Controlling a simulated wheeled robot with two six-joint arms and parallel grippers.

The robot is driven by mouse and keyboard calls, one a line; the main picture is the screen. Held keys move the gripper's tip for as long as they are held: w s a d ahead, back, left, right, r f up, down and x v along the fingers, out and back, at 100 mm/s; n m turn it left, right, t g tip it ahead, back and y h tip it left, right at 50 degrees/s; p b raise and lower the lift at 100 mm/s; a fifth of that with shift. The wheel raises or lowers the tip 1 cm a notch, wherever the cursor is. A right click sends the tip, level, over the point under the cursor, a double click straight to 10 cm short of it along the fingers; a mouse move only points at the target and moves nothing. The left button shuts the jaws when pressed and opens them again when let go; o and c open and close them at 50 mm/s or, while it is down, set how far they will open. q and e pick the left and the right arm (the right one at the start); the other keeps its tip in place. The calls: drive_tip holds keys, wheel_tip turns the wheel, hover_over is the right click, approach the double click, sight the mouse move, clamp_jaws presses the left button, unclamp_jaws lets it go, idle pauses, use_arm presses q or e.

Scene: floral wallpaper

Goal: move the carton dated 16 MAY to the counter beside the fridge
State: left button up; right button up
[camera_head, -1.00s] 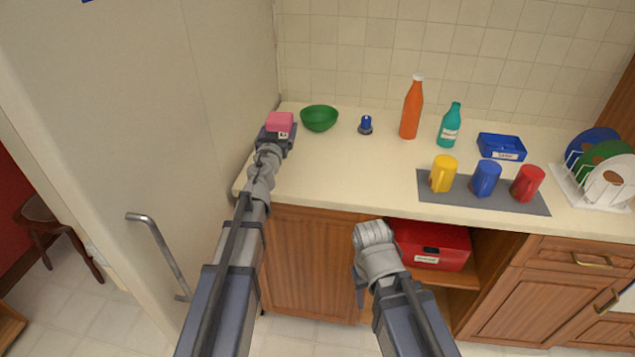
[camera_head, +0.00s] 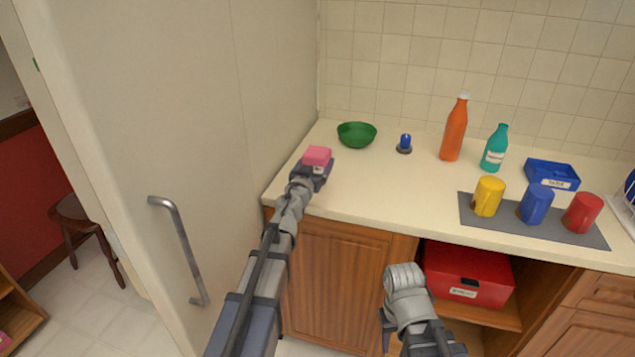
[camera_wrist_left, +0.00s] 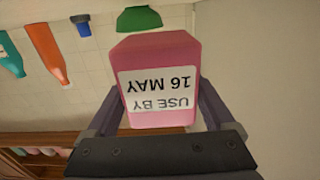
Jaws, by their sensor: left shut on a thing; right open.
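The pink carton (camera_head: 317,156) is in my left gripper (camera_head: 312,172), over the left end of the counter (camera_head: 365,190). In the left wrist view the carton (camera_wrist_left: 160,60) sits between the two fingers of my left gripper (camera_wrist_left: 155,110). Its white label reads "USE BY 16 MAY", upside down in that view. I cannot tell whether the carton touches the counter top. The fridge (camera_head: 270,90), a large pale door with a metal handle, stands just left of the counter. My right gripper (camera_head: 388,325) is low in front of the cabinets, open and apart from everything; its fingertips are hard to make out.
A green bowl (camera_head: 357,134) and a small blue-topped item (camera_head: 404,143) stand behind the carton. Orange (camera_head: 454,130) and teal (camera_head: 494,150) bottles, a blue tray (camera_head: 552,173) and mugs on a grey mat (camera_head: 520,229) are further right. The counter's middle is clear.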

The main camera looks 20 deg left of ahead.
use_arm(q)
drive_tip(key=shift+f+b, duration=1.8)
drive_tip(key=shift+f, duration=0.1)
drive_tip(key=shift+f, duration=0.15)
drive_tip(key=o, duration=1.3)
drive_tip(key=shift+r, duration=0.3)
drive_tip(key=s, duration=1.2)
drive_tip(key=shift+a, duration=0.2)
